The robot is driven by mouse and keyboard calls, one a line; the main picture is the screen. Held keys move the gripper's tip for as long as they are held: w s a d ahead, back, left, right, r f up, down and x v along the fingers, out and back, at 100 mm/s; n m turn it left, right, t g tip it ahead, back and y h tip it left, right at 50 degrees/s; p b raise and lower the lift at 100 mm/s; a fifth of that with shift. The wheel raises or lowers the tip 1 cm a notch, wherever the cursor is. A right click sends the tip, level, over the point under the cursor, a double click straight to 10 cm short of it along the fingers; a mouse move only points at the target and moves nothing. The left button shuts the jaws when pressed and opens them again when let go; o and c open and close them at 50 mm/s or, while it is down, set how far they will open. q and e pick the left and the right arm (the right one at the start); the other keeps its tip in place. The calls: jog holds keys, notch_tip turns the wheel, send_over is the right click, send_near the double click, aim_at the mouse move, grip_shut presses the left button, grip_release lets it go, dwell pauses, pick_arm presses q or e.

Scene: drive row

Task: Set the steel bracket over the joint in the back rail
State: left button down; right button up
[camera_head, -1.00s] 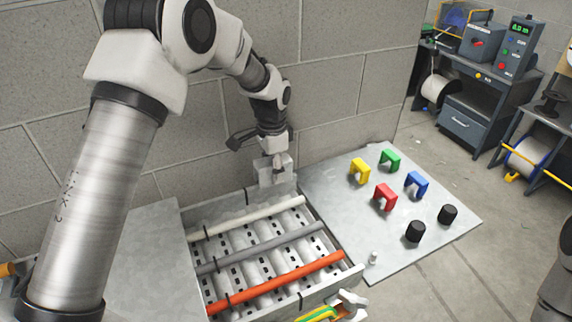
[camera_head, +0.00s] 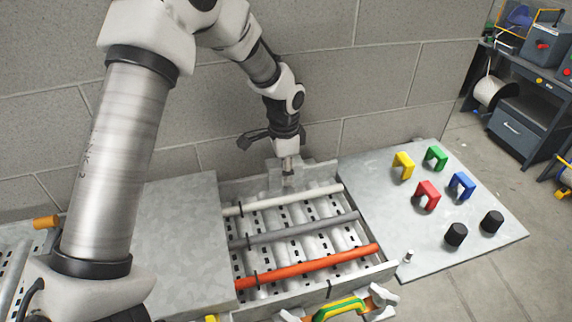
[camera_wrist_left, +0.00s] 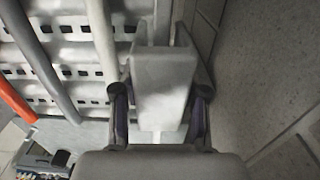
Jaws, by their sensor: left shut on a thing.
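The pale steel bracket (camera_head: 273,176) is at the back rail (camera_head: 240,188) of the cable tray, near its middle. It overlaps the rail in the head view; I cannot tell if it is fully seated. My left gripper (camera_head: 288,163) comes down from above and is shut on the bracket. In the left wrist view the bracket (camera_wrist_left: 160,85) stands between the two fingers (camera_wrist_left: 160,112), its open end away from the palm. The rail joint is hidden behind the bracket and gripper.
White, grey and red cables (camera_head: 310,264) run along the tray. A grey plate (camera_head: 410,230) on the right carries coloured clips (camera_head: 427,194) and black caps (camera_head: 456,235). A block wall (camera_head: 370,80) stands close behind.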

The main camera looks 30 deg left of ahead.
pick_arm(q)
jog(key=shift+f, duration=0.25)
jog(key=shift+f, duration=0.35)
jog(key=c, duration=0.5)
grip_release()
jog(key=shift+c, duration=0.2)
jog(key=shift+r, duration=0.1)
notch_tip(320, 180, up, 12)
jog(key=shift+s+f, duration=0.1)
